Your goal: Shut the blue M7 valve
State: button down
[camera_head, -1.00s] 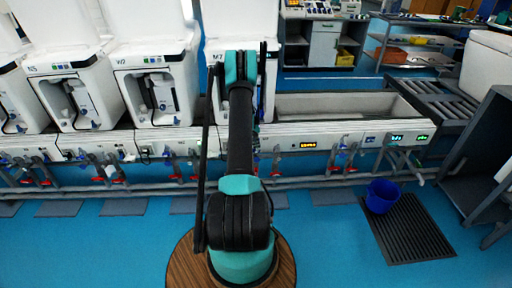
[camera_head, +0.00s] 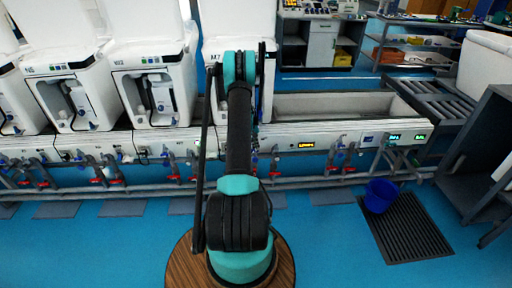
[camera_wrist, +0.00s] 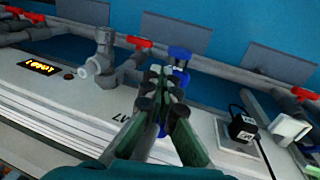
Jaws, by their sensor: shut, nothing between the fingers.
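A blue valve handle (camera_wrist: 180,53) shows just beyond the fingertips, and more blue (camera_wrist: 162,131) shows between the finger links. The fingers hide the part between, so I cannot tell whether they touch the valve. In the head view, the M7 toilet (camera_head: 212,85) stands behind my arm, which hides my gripper and most of the valve area.
Red-handled valves (camera_wrist: 139,41) and a grey pipe fitting (camera_wrist: 103,52) sit left of my gripper in the wrist view. A black plug (camera_wrist: 243,126) is to the right. In the head view, a blue bucket (camera_head: 381,195) stands by a dark slatted mat (camera_head: 408,230). Blue floor is clear in front.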

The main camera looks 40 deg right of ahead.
jog(key=shift+s+d+f, duration=0.2)
jog(key=shift+s+f, duration=0.05)
jog(key=shift+s, duration=0.05)
jog(key=shift+w+a+f, duration=0.15)
jog(key=shift+w+a, duration=0.25)
jog(key=shift+a, duration=0.15)
jog(key=s+d+v, duration=0.1)
jog(key=d+v, duration=0.1)
jog(key=v, duration=1.2)
jog(key=shift+s+d+r, duration=0.35)
jog(key=shift+d+r, duration=0.15)
jog(key=shift+d, duration=0.2)
